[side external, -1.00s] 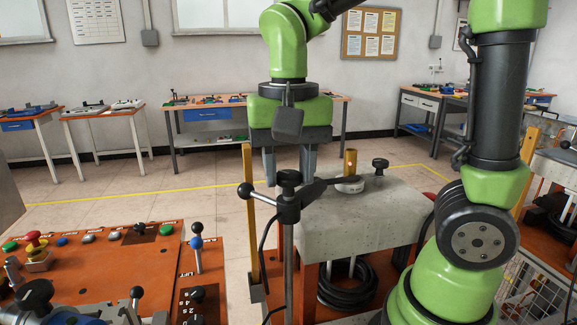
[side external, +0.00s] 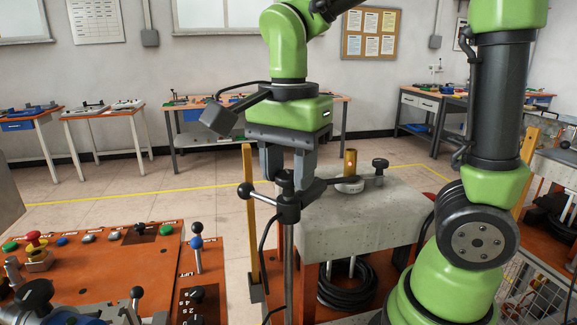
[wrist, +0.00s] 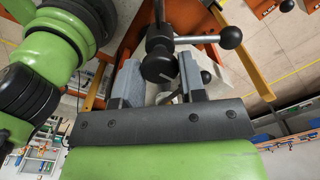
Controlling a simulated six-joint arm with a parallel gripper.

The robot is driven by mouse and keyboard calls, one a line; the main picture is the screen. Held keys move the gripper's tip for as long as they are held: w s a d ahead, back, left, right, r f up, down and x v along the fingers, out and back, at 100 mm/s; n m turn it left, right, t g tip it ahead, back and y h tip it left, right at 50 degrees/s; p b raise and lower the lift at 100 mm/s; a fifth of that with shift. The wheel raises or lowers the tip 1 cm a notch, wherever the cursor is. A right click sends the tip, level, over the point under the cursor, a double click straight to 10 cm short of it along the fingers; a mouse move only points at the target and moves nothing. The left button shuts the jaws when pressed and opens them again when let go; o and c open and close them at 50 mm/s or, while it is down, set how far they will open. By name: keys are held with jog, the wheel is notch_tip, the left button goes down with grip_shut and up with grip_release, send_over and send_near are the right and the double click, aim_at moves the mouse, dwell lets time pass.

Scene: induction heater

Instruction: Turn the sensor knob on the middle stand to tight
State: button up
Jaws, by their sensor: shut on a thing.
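The black sensor knob (side external: 285,180) sits at the top of the thin metal post of the middle stand (side external: 288,245). My gripper (side external: 290,178) points down over it, with one finger on each side. In the wrist view, the knob's round top (wrist: 158,66) shows between the fingertips of my gripper (wrist: 159,70), which is shut on it. A white mark shows on the knob's rim. The fingers partly hide the knob in the side view. A black ball-ended lever (side external: 245,190) sticks out left of the knob, and the dark sensor arm (side external: 318,187) reaches right.
A concrete block (side external: 355,215) stands right of the post, bearing a brass cylinder (side external: 350,162) on a pale ring and another black knob (side external: 380,165). A yellow upright bar (side external: 249,215) stands left of the post. An orange control panel (side external: 120,265) with buttons and levers is at lower left.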

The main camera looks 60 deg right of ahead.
dwell(0.3)
jog(key=o, duration=0.9)
jog(key=shift+r, duration=0.1)
notch_tip(320, 180, up, 10)
jog(key=shift+f, duration=0.15)
dwell(0.4)
jog(key=n+t+y, duration=0.2)
jog(key=n+t, duration=0.5)
jog(key=n, duration=0.7)
send_near(289, 174)
jog(key=f, duration=0.1)
jog(key=s+a+f, duration=0.1)
jog(key=f, duration=0.1)
jog(key=shift+s+a+f, duration=0.2)
jog(key=shift+a+f, duration=0.05)
jog(key=shift+a, duration=0.1)
